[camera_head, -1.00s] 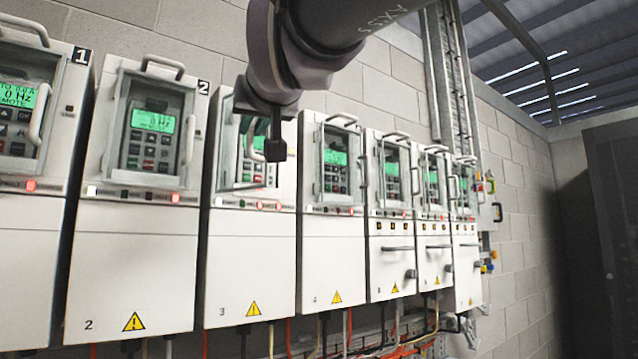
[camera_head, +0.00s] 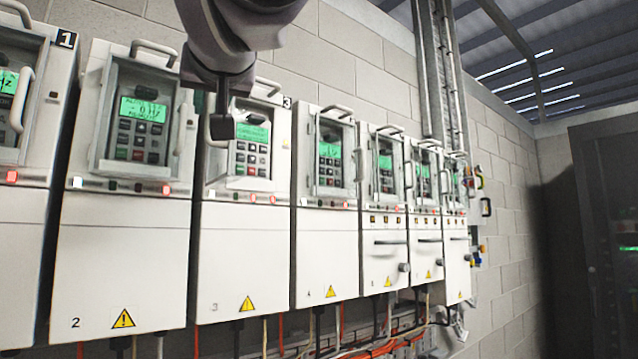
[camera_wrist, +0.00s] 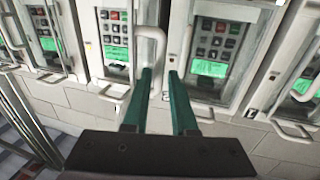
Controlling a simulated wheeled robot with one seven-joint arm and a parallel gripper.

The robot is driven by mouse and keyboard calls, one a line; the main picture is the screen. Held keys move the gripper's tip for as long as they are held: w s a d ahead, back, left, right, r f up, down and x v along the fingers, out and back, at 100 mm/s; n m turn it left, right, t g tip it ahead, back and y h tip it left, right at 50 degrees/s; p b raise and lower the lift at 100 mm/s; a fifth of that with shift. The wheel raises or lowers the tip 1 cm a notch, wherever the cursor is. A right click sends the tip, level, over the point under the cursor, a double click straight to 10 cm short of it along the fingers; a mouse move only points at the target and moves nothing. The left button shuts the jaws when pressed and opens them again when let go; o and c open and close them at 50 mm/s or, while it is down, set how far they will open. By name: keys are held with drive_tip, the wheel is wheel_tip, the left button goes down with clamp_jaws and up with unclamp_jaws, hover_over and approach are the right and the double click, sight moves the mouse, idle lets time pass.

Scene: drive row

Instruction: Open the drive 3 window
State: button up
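Drive 3 (camera_head: 243,235) is the white cabinet with its label at the upper right in the head view. Its keypad (camera_head: 252,158) and green display show clearly, with no window frame across their right side. The drive 3 window (camera_head: 211,165) appears swung outward to the left, partly hidden by my gripper. My gripper (camera_head: 221,127) is in front of the left part of drive 3's keypad area. In the wrist view its two teal fingers (camera_wrist: 159,75) are apart, with a visible gap. A white handle (camera_wrist: 152,40) lies just beyond the left fingertip; no firm grasp shows.
Drive 2 (camera_head: 120,255) stands close on the left, its window (camera_head: 183,130) shut. Drive 4 (camera_head: 327,245) and several more drives run to the right. Cables hang below the cabinets. A dark cabinet (camera_head: 600,200) stands at the far right.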

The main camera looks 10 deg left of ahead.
drive_tip(key=shift+s+a+f, duration=0.2)
drive_tip(key=shift+s+f, duration=0.1)
drive_tip(key=shift+s, duration=0.1)
drive_tip(key=d+v, duration=0.1)
drive_tip(key=v, duration=1)
drive_tip(key=shift+d+r, duration=0.15)
drive_tip(key=shift+d, duration=0.05)
